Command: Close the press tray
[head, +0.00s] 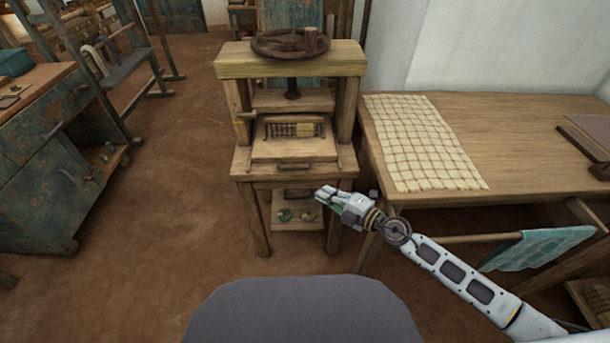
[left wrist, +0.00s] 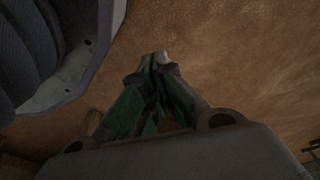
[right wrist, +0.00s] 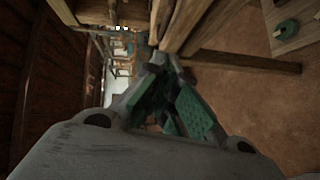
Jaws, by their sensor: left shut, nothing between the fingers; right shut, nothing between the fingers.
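The wooden press (head: 290,68) stands ahead of me, with a dark handwheel (head: 290,42) on top. Its press tray (head: 290,150) sticks out at the front below the raised plate, with a dark handle (head: 294,165) on its front and a small patterned block on it. My right gripper (head: 322,194) is shut and empty, in front of and below the tray's right side, apart from the handle. It also shows in the right wrist view (right wrist: 160,62), close to wooden beams. My left gripper (left wrist: 159,62) is shut and empty above the brown floor, out of the head view.
A wooden table (head: 500,130) with a gridded cream cloth (head: 420,140) stands right of the press. A teal cloth (head: 540,248) hangs below it. A worn blue cabinet (head: 40,150) stands at the left. The floor between cabinet and press is clear.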

